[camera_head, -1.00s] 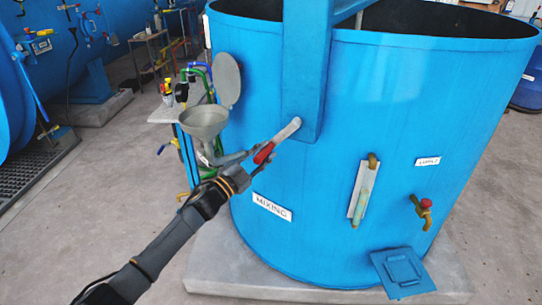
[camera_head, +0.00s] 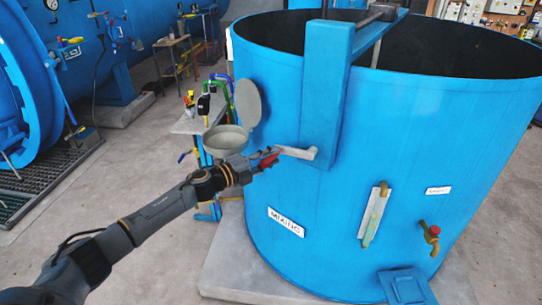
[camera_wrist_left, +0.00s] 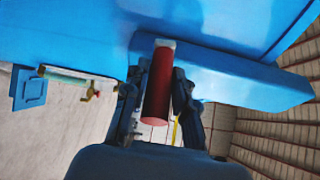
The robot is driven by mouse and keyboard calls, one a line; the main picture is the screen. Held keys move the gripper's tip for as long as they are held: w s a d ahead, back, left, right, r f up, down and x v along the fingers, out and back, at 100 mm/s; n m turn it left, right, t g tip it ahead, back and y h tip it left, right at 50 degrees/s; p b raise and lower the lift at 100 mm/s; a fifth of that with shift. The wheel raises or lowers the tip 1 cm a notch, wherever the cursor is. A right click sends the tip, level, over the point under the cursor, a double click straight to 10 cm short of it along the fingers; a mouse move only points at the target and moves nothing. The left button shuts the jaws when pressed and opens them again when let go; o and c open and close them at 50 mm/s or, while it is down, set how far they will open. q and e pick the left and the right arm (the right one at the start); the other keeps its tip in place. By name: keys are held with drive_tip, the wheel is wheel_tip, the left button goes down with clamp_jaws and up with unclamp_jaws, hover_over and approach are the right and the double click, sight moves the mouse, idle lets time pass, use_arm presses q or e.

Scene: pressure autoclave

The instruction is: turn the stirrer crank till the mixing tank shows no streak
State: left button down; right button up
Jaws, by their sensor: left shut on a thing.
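The blue mixing tank (camera_head: 400,130) with its "MIXING" label (camera_head: 286,222) fills the right of the head view. The stirrer crank (camera_head: 297,151) is a pale arm on the blue upright of the tank, pointing left and nearly level. My left gripper (camera_head: 262,161) is shut on its red handle (camera_head: 269,162). In the left wrist view the red handle (camera_wrist_left: 159,90) lies between the two fingers (camera_wrist_left: 158,88). The tank's sight glass (camera_head: 374,215) looks yellowish green; a streak is too small to tell. My right gripper is out of view.
A grey funnel with a raised lid (camera_head: 226,140) stands close behind my left gripper, beside the tank. A sampling tap (camera_head: 430,235) sticks out at the tank's lower right. Blue pressure vessels stand at the left. The floor at lower left is clear.

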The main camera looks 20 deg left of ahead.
use_arm(q)
drive_tip(key=shift+w+a+r, duration=0.1)
drive_tip(key=shift+r, duration=0.7)
drive_tip(key=c, duration=1.1)
unclamp_jaws()
drive_tip(key=shift+o, duration=0.2)
drive_tip(key=shift+s+a+f, duration=0.15)
drive_tip(key=shift+s+f, duration=0.15)
drive_tip(key=shift+s, duration=0.15)
drive_tip(key=v, duration=1.1)
drive_tip(key=shift+r, duration=0.15)
